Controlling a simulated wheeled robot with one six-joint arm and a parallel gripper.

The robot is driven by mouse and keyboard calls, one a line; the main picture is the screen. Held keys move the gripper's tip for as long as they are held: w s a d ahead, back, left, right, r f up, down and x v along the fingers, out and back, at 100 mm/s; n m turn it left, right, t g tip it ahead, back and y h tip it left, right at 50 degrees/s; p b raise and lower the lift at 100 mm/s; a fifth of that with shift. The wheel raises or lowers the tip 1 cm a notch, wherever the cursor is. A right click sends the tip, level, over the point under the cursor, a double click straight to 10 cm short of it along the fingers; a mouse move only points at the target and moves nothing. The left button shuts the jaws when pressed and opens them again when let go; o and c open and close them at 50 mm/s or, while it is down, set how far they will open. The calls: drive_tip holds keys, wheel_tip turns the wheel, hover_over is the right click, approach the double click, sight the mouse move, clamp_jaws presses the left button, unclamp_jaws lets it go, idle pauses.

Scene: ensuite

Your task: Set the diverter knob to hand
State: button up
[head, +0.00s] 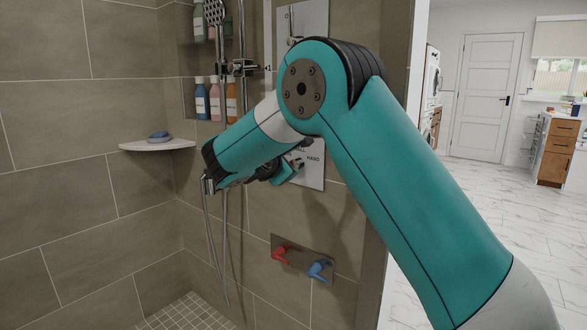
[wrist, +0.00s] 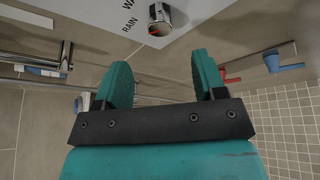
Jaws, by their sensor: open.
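The diverter knob (wrist: 162,14) is a short chrome cylinder on a pale wall plate (wrist: 205,12) at the top of the wrist view. A red mark shows low on its left edge, on the side of the printed word RAIN. Another label beside it is cut off. In the head view the plate (head: 314,177) shows the word HAND, with another label partly covered by my arm. My gripper (wrist: 160,64) is open and empty. Its two teal fingers stand apart below the knob in the wrist view, with no visible contact. In the head view my gripper (head: 290,171) is close to the plate.
A red lever (head: 281,254) and a blue lever (head: 318,269) stick out from the wall below the plate. The shower hose (head: 213,245) hangs left of my gripper. A corner shelf (head: 158,145) holds a blue object. Bottles stand in the niche behind my arm.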

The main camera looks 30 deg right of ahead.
sight(294, 165)
drive_tip(key=x, duration=0.9)
drive_tip(key=c, duration=0.9)
